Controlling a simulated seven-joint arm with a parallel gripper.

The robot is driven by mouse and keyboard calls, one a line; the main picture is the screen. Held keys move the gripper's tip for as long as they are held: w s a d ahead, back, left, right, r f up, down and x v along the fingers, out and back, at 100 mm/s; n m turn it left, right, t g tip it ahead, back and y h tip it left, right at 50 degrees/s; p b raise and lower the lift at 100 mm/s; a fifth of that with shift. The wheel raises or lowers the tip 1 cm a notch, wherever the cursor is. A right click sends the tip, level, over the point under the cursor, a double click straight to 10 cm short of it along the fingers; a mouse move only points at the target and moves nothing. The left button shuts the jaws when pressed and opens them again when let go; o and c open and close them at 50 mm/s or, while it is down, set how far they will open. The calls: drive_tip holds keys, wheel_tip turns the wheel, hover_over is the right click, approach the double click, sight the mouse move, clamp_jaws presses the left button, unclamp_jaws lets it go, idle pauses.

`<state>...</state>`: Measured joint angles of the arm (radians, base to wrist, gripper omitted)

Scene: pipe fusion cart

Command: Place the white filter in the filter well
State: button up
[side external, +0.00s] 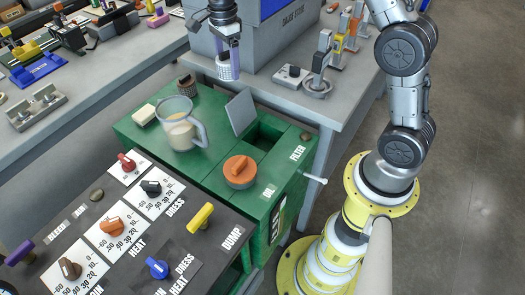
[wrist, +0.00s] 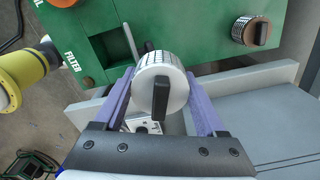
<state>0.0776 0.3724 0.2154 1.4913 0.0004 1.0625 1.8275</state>
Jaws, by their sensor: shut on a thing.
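My gripper (side external: 228,62), with purple fingers, is shut on the white filter (side external: 226,73) and holds it in the air behind the green cart. In the wrist view the filter (wrist: 150,68) is a white cylinder with a slotted side and a black handle, between both fingers (wrist: 160,88). The filter well (side external: 264,134) is a dark rectangular opening in the green cart top, beside the FILTER label. Its grey lid (side external: 240,112) stands raised at its left edge. In the wrist view the well (wrist: 113,48) lies beyond the filter to the upper left, partly hidden.
An orange knob (side external: 240,171) is in front of the well. A grey bench (side external: 350,100) with lever handles is behind.

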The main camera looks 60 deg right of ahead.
drive_tip(key=s+a+f+m, duration=0.15)
drive_tip(key=s+m, duration=0.35)
drive_tip(key=s, duration=0.7)
wheel_tip(320, 180, down, 17)
drive_tip(key=shift+a+f, duration=0.1)
drive_tip(key=shift+f, duration=2.15)
drive_tip(key=shift+f, duration=0.15)
drive_tip(key=o, duration=1.1)
drive_tip(key=shift+o, duration=0.2)
